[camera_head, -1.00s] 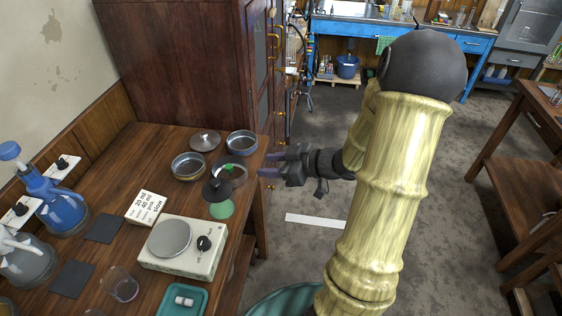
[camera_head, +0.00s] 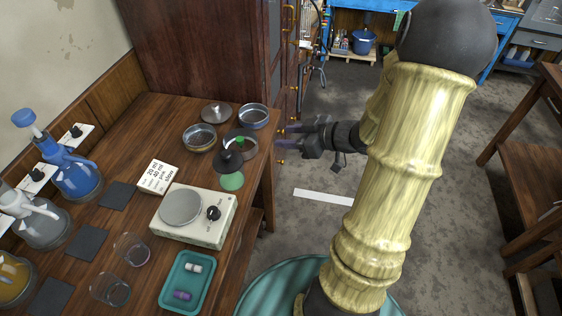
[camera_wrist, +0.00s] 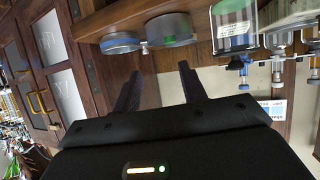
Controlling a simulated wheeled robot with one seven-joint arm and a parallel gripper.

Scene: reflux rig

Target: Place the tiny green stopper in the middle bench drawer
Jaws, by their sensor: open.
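The tiny green stopper appears to be the small green piece (camera_head: 240,141) in a shallow round tin near the wooden bench's right edge. Green also shows at that tin in the wrist view (camera_wrist: 168,41), but its shape is unclear. My gripper (camera_head: 284,136) is open and empty, just right of the bench edge and apart from the tin. In the wrist view its two dark fingers (camera_wrist: 160,78) point toward the bench edge and the tins. A blue bench (camera_head: 372,22) stands at the back, cut off by the frame top. I cannot make out the middle drawer.
Other tins (camera_head: 254,115), a hotplate (camera_head: 195,216), a teal tray (camera_head: 187,283) and glassware fill the bench. A tall wooden cabinet (camera_head: 200,50) rises behind. The floor right of the bench is largely clear.

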